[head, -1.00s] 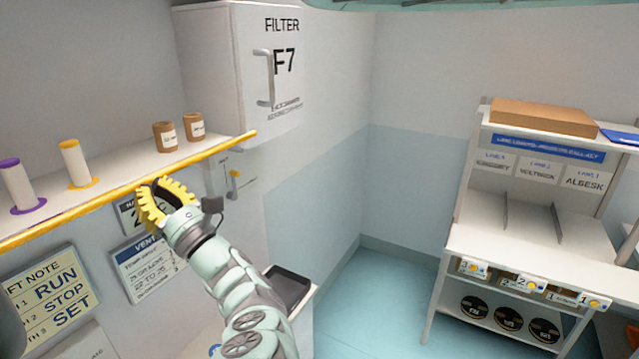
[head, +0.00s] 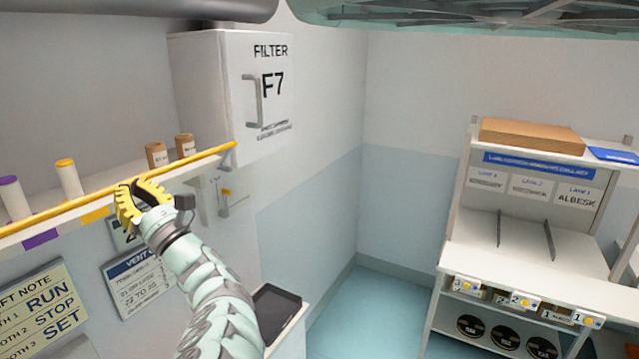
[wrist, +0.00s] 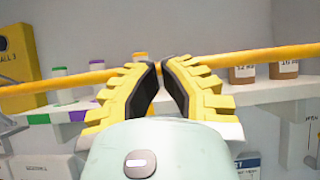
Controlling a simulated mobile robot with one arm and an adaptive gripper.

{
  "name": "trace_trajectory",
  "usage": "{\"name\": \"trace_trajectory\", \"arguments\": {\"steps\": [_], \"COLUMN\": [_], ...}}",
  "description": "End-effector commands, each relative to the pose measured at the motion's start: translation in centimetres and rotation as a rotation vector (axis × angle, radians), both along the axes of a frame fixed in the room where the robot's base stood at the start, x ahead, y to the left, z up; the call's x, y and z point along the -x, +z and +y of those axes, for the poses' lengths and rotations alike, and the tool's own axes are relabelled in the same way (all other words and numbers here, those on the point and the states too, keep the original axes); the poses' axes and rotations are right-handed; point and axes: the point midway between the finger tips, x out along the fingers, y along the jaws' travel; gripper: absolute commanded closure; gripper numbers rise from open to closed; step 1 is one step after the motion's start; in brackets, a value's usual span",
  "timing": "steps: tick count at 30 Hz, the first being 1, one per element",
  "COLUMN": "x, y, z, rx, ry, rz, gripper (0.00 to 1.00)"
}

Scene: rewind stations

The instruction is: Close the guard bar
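The guard bar (head: 200,160) is a long yellow bar running along the front of the white spool shelf (head: 205,174). It sits above the shelf's front edge and crosses in front of the lower parts of the spools. It also spans the wrist view (wrist: 260,56). My gripper (head: 138,183), with yellow ribbed fingers and dark pads, is at the bar from below and in front. In the wrist view its fingertips (wrist: 160,64) come together and overlap the bar; nothing shows held between them. I cannot tell whether they touch the bar.
A filter box (head: 265,100) hangs beyond the bar's right end. A dark tray (head: 275,306) lies lower right of my arm. A rack (head: 520,240) stands far right, with open floor between.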

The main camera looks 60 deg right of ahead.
Motion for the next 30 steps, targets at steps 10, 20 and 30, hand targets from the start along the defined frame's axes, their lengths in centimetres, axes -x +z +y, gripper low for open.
{"name": "trace_trajectory", "arguments": {"steps": [10,20,30], "x": [-0.9,-1.6,-2.2], "y": [0.9,1.5,1.8], "z": [0.2,0.2,0.3], "rx": [0.001,0.002,0.003], "ry": [0.004,0.003,0.002], "rz": [0.000,0.000,0.001], "gripper": [1.00,1.00,1.00]}}
